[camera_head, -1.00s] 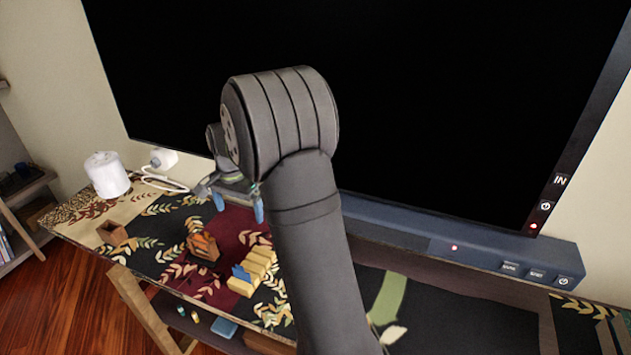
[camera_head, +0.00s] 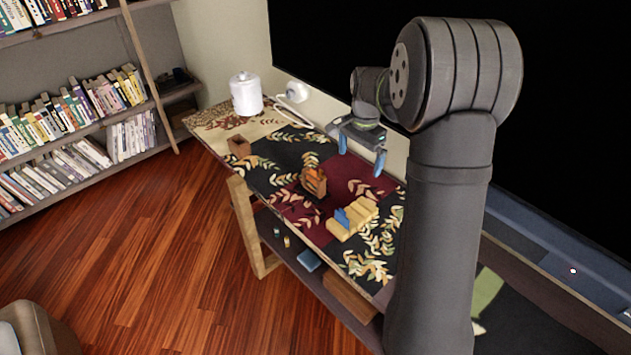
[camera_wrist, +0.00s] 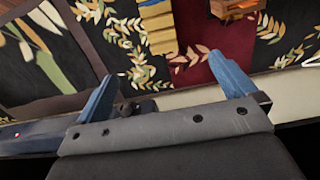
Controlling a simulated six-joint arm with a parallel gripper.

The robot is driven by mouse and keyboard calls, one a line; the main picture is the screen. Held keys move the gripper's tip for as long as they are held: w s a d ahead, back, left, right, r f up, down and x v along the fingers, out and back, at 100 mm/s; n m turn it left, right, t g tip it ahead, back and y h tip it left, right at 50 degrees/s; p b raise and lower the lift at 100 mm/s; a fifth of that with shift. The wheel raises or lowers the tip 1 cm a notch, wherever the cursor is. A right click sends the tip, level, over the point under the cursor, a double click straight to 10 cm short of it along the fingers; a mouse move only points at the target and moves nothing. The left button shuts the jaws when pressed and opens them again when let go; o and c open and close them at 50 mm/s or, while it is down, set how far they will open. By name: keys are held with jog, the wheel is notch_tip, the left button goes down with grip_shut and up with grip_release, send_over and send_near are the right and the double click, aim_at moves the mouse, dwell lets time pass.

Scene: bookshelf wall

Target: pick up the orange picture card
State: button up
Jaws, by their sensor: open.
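Orange cards (camera_head: 315,174) stand in a small brown wooden box (camera_head: 314,187) on the patterned tabletop; I cannot tell separate cards or their pictures. Orange also shows at the top edge of the wrist view, in the box (camera_wrist: 237,12), which is partly cut off. My gripper (camera_head: 361,153) has two blue fingers and is open and empty. It is above the table, to the right of the box and behind it. In the wrist view its fingers (camera_wrist: 163,75) are wide apart with nothing between them.
A yellow ridged block holder (camera_head: 353,218) with a blue piece stands in front of the gripper. A small empty brown box (camera_head: 239,147) and a white lidded canister (camera_head: 246,94) are to the left. A large black screen (camera_head: 565,100) rises behind. A bookshelf (camera_head: 70,110) stands far left.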

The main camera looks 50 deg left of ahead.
dwell(0.3)
jog(key=c, duration=1.6)
jog(key=shift+o, duration=0.2)
jog(key=r+n, duration=0.2)
jog(key=n, duration=1.7)
send_over(314, 171)
notch_tip(314, 171, down, 17)
jog(key=shift+f, duration=0.1)
